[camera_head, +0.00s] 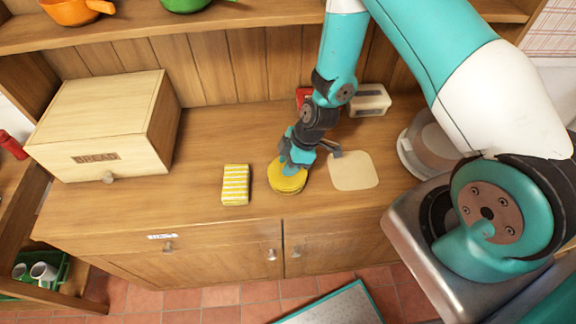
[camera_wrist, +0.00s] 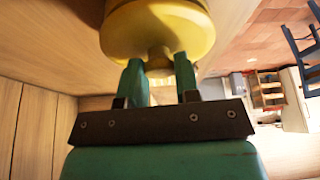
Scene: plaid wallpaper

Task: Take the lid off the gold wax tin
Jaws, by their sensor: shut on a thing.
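The gold wax tin (camera_head: 287,180) is a round, flat yellow tin on the wooden cabinet top, between the striped sponge and the beige mat. My gripper (camera_head: 292,168) reaches down onto its top from above. In the wrist view the tin's yellow lid (camera_wrist: 158,22) fills the top middle, with a small knob (camera_wrist: 158,57) at its centre. The two teal fingers of my gripper (camera_wrist: 159,72) are closed on this knob, one on each side. The lower body of the tin is largely hidden behind the lid there. I cannot tell whether the lid is apart from the tin.
A yellow striped sponge (camera_head: 235,184) lies left of the tin and a beige mat (camera_head: 353,170) lies to its right. A wooden bread box (camera_head: 106,125) stands at the left. A red object (camera_head: 303,96) and a cream box (camera_head: 370,100) stand behind my arm. The counter's front strip is clear.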

